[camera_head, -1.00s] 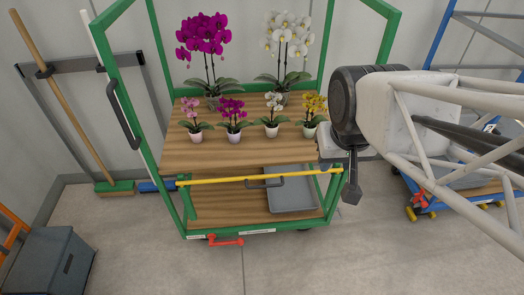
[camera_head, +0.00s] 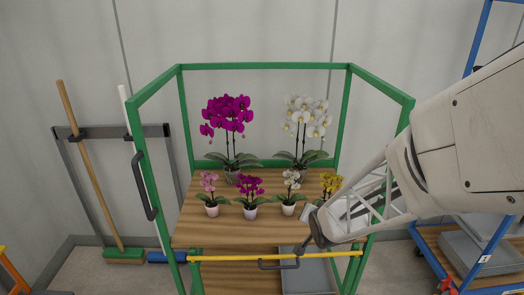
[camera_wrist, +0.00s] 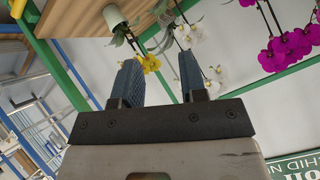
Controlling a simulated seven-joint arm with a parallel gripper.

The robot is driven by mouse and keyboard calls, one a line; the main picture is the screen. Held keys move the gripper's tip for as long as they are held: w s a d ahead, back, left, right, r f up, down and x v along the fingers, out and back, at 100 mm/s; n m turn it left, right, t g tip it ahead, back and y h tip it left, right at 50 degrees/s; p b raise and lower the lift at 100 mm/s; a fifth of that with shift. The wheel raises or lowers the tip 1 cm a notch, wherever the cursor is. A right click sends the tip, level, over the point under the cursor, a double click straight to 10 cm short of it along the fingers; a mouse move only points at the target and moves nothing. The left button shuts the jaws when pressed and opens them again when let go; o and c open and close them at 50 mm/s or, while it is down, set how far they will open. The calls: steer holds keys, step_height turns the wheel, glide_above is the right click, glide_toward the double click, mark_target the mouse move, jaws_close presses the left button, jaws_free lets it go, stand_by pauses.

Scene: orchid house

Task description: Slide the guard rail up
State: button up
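The guard rail (camera_head: 225,258) is a yellow bar across the front of a green-framed plant cart, just below the front edge of its upper wooden shelf. A dark grey handle (camera_head: 279,264) is on the rail near its middle. My gripper (camera_head: 306,244) is above and just right of this handle, close to the rail; whether it touches is not clear. Its fingers are small and partly hidden there. In the wrist view my gripper (camera_wrist: 158,68) has two blue-grey fingers spread apart with nothing between them.
Small potted orchids (camera_head: 250,206) stand along the front of the upper shelf (camera_head: 225,232), with taller magenta (camera_head: 229,115) and white (camera_head: 306,115) orchids behind. A grey tray (camera_head: 308,278) lies on the lower shelf. Green posts flank the rail. A blue cart (camera_head: 485,262) stands right.

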steer(key=w+a+f+m+t+y, duration=0.15)
steer(key=w+f, duration=0.25)
steer(key=f, duration=0.5)
steer(key=m+t+y, duration=0.5)
steer(key=m+t, duration=0.1)
glide_toward(281, 267)
steer(key=w, duration=0.2)
steer(key=shift+w+a+f, duration=0.15)
steer(key=shift+a+f, duration=0.1)
steer(key=shift+a, duration=0.15)
steer(key=shift+w, duration=0.1)
steer(key=shift+x, duration=3.85)
steer(key=shift+a+r, duration=0.1)
steer(key=shift+r, duration=0.05)
jaws_close()
